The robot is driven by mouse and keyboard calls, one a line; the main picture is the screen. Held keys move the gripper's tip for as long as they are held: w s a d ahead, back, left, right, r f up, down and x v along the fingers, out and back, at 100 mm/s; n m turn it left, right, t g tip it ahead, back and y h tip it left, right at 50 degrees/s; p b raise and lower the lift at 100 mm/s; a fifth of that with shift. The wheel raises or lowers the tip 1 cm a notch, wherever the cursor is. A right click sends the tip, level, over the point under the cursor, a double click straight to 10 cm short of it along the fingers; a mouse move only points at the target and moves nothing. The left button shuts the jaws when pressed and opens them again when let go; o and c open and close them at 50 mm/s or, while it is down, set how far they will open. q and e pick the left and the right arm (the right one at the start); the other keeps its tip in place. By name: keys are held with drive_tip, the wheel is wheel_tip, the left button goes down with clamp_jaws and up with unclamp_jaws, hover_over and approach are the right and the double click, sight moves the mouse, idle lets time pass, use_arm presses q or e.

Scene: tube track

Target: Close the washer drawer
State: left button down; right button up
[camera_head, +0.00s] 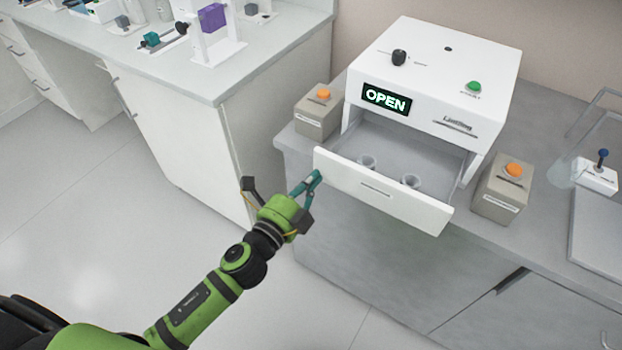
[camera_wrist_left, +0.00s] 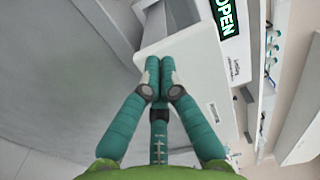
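The white washer (camera_head: 435,75) stands on the grey counter with a lit green "OPEN" display (camera_head: 386,98), which also shows in the left wrist view (camera_wrist_left: 223,14). Its drawer (camera_head: 380,189) is pulled out toward me, and two small clear cups (camera_head: 410,181) sit inside. My left gripper (camera_head: 314,178) is at the left end of the drawer front. In the left wrist view its teal fingers (camera_wrist_left: 160,66) are together with nothing between them, over the white drawer front (camera_wrist_left: 200,75). I cannot tell whether they touch it. My right gripper is not in view.
Grey boxes with orange buttons stand left (camera_head: 318,112) and right (camera_head: 503,187) of the washer, the right one close to the drawer. A green button (camera_head: 474,86) and a black knob (camera_head: 399,57) are on top of the washer. Another bench (camera_head: 225,85) stands at left; floor lies between.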

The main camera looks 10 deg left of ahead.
sight(345, 143)
use_arm(q)
drive_tip(key=b+x, duration=0.1)
drive_tip(key=x, duration=1.4)
drive_tip(key=shift+b, duration=0.4)
drive_tip(key=shift+w+r, duration=0.1)
drive_tip(key=shift+r, duration=0.1)
drive_tip(key=shift+w+r, duration=0.1)
